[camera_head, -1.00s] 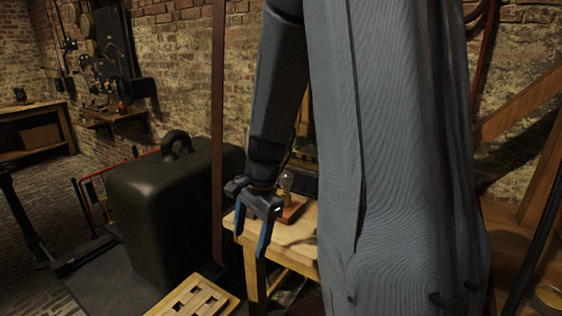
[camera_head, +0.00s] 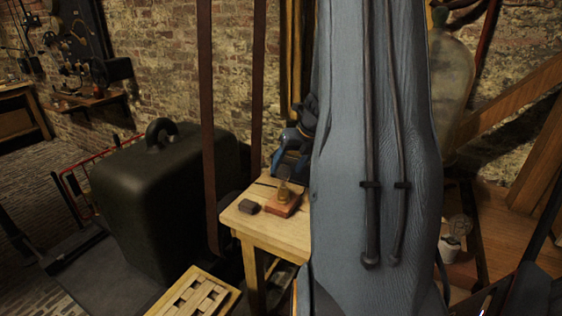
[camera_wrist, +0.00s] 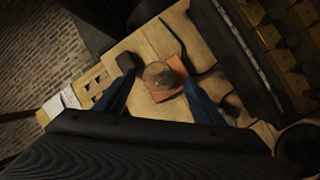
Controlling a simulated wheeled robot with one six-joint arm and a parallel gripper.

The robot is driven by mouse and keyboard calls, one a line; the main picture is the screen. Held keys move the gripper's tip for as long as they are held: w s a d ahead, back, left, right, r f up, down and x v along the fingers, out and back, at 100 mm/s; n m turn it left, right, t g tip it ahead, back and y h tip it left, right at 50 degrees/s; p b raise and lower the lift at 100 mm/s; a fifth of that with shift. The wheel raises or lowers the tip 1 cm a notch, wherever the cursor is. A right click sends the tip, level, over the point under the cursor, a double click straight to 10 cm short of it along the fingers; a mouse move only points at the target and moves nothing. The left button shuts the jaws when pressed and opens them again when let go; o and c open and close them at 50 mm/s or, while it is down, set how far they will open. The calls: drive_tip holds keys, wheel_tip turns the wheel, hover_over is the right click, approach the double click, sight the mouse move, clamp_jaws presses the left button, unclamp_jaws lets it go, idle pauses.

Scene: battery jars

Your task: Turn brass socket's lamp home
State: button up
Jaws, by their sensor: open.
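A small reddish-brown base (camera_head: 282,206) sits on the light wooden stand. On it stands the brass socket (camera_head: 284,193) with a clear glass lamp (camera_head: 285,174) upright in it. My gripper (camera_head: 284,160) is behind and above the lamp in the head view, partly hidden by my own arm. In the wrist view the glass lamp (camera_wrist: 159,75) shows from above over the orange-red base (camera_wrist: 176,67), between the two blue fingers and apart from them. The fingers are open and empty. The lamp hides most of the socket there.
A small dark block (camera_head: 249,207) lies left of the base on the wooden stand (camera_head: 290,238). A large dark weight with a ring handle (camera_head: 170,205) stands to the left. A slatted wooden piece (camera_head: 196,293) is low in front. A brick wall closes the back.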

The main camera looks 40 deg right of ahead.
sight(280, 179)
drive_tip(key=x, duration=0.6)
drive_tip(key=shift+w+a, duration=0.2)
drive_tip(key=shift+p+x, duration=0.3)
drive_tip(key=shift+x, duration=0.6)
drive_tip(key=shift+d, duration=0.1)
drive_tip(key=c, duration=1.3)
drive_tip(key=shift+s+m+h+p, duration=0.1)
drive_tip(key=shift+m+h+p, duration=0.35)
drive_tip(key=shift+m, duration=0.75)
drive_tip(key=m+h, duration=0.1)
drive_tip(key=m, duration=0.2)
drive_tip(key=shift+d+m+h, duration=0.35)
drive_tip(key=shift+d+m, duration=0.05)
drive_tip(key=shift+f, duration=0.1)
drive_tip(key=shift+s, duration=0.1)
